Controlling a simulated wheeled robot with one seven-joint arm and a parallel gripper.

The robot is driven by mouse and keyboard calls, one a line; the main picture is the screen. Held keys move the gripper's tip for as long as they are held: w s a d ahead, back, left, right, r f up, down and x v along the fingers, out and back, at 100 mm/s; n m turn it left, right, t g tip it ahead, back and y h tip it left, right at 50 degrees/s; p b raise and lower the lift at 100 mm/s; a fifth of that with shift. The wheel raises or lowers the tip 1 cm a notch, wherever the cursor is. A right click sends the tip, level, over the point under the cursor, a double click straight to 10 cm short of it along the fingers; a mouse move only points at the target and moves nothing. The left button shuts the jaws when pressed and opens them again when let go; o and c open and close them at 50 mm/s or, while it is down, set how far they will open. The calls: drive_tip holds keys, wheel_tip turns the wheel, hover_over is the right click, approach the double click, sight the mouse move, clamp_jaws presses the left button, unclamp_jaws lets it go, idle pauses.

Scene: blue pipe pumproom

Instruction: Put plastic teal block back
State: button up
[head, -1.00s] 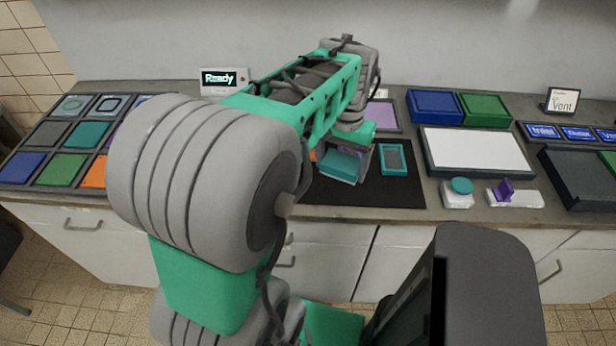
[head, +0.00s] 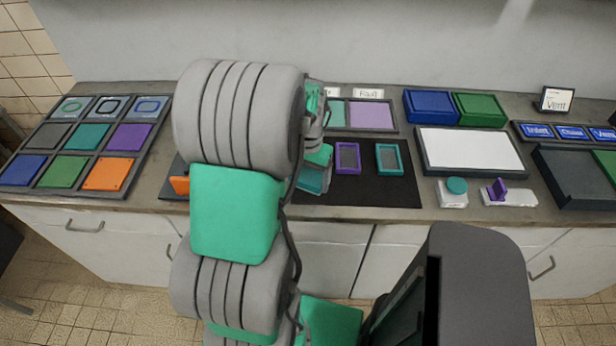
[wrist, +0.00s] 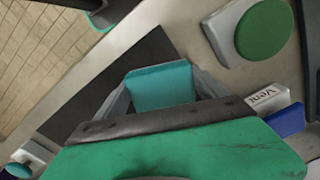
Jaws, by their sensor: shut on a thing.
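My gripper (head: 318,167) is shut on the teal block (head: 312,180) above the dark mat (head: 385,192). The wrist view shows the teal block (wrist: 160,86) between the fingers of my gripper (wrist: 158,95). Its lower part there is hidden by the gripper body. In the head view, my arm partly covers the gripper. Whether the block touches the mat cannot be told. A teal-rimmed frame (head: 390,159) and a purple-rimmed frame (head: 347,158) lie on the mat to the right of the block. A grid tray (head: 62,150) at left has a flat teal square (head: 87,137).
An orange piece (head: 180,185) is at the mat's left end. A tray with teal and lilac panels (head: 371,115) lies behind. A white panel (head: 472,150), blue box (head: 433,107), green box (head: 480,109) and teal-button device (head: 454,192) stand right. My arm hides the counter's middle-left.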

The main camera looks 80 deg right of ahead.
sight(308, 178)
drive_tip(key=o, duration=1.3)
drive_tip(key=shift+c, duration=0.2)
wheel_tip(308, 178, up, 12)
drive_tip(key=b, duration=0.1)
drive_tip(key=w+a+r+n, duration=0.1)
drive_tip(key=w+a+n, duration=0.45)
drive_tip(key=w, duration=0.75)
drive_tip(key=w+a+n+t+h, duration=0.1)
drive_tip(key=w+a+n, duration=0.3)
drive_tip(key=w+a, duration=0.6)
drive_tip(key=w+a+f+n+t+y, duration=0.1)
drive_tip(key=a+n, duration=0.9)
drive_tip(key=a, duration=1.5)
drive_tip(key=shift+w+a+f+n+t, duration=0.25)
drive_tip(key=shift+w+f+n+t, duration=0.1)
drive_tip(key=shift+w+t, duration=0.35)
